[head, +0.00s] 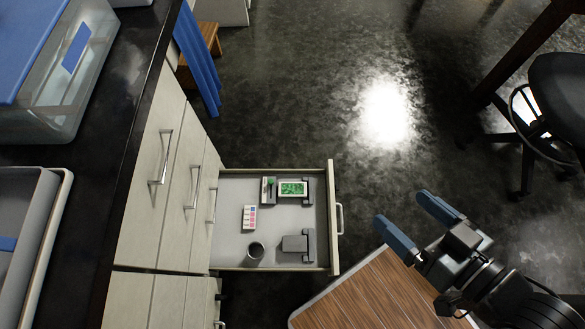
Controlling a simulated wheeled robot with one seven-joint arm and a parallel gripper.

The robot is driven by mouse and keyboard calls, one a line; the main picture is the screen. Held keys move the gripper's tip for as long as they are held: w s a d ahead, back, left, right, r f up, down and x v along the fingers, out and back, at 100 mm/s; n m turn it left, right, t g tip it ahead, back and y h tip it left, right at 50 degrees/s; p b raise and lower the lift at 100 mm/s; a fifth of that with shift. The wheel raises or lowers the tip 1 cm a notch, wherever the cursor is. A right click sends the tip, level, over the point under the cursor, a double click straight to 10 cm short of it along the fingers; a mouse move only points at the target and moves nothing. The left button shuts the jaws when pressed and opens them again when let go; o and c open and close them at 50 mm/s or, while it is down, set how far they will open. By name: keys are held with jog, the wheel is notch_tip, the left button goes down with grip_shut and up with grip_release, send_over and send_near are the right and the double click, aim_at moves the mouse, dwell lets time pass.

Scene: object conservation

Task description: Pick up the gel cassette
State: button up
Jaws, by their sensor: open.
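An open drawer (233,186) holds several small items. A white-framed piece with a green face (292,188) lies at the back right of the drawer, against a dark holder; it may be the gel cassette, but I cannot tell for certain. A grey block in a dark bracket (295,243) sits at the front right. My gripper (402,209) is right of the drawer, outside it, with its two blue fingers spread and nothing between them.
The drawer also holds a narrow green-and-white item (268,190), a white piece with coloured squares (249,217) and a dark round cup (256,250). A wooden surface (365,290) lies below my gripper. A black counter (120,90) bears bins at left; a chair (560,95) stands right.

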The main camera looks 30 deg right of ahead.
jog(key=w+d+f+m+g+b, duration=0.2)
jog(key=w+f+m+b, duration=0.1)
jog(key=f, duration=0.7)
jog(key=w+d+f+m+g+b, duration=0.1)
jog(key=w+d+f+m+b, duration=0.2)
jog(key=f, duration=0.7)
jog(key=m+g+y+b, duration=0.4)
jog(key=m+g+b, duration=0.4)
jog(key=m+b, duration=0.7)
send_near(293, 189)
jog(key=shift+s+d+f+m+p, duration=0.15)
jog(key=shift+d+f+m+p, duration=0.1)
jog(key=shift+f+m+p, duration=0.25)
jog(key=shift+a+f, duration=0.15)
jog(key=shift+a, duration=0.05)
jog(key=shift+w+a+f, duration=0.1)
jog(key=shift+w+f, duration=0.15)
jog(key=shift+b+x, duration=2.35)
jog(key=shift+x, duration=1.25)
jog(key=shift+w+a+r, duration=0.1)
jog(key=shift+a+r, duration=0.05)
